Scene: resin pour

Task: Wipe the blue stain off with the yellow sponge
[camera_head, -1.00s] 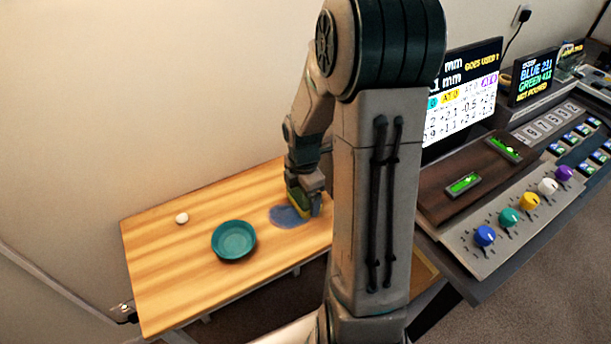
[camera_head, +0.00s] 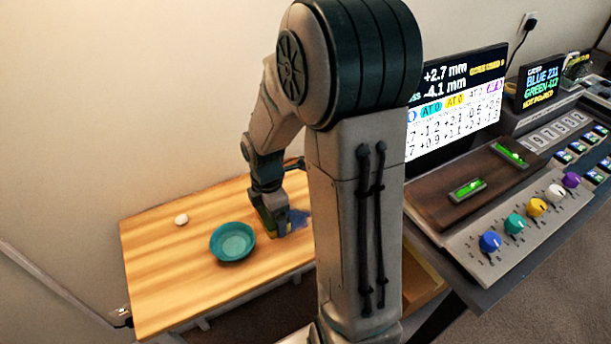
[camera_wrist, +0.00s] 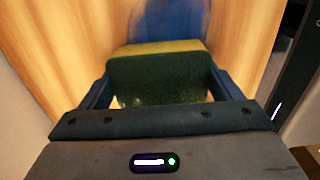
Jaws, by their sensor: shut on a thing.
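The yellow sponge (camera_wrist: 160,47) with a dark green side is between the fingers of my gripper (camera_wrist: 160,85), which is shut on it. In the head view my gripper (camera_head: 272,228) is low over the wooden table, with a bit of the sponge (camera_head: 265,218) showing at its left. The blue stain (camera_head: 301,217) lies on the table just right of the gripper, partly hidden by the gripper and my arm. In the wrist view the stain (camera_wrist: 175,20) is a smooth blue patch beyond the sponge. I cannot tell whether the sponge touches the table.
A teal bowl (camera_head: 233,242) stands on the wooden table (camera_head: 165,285) left of my gripper. A small white round object (camera_head: 181,219) lies farther left. A console with coloured knobs (camera_head: 490,242) and a screen (camera_head: 455,110) stands at the right. The table's left front is clear.

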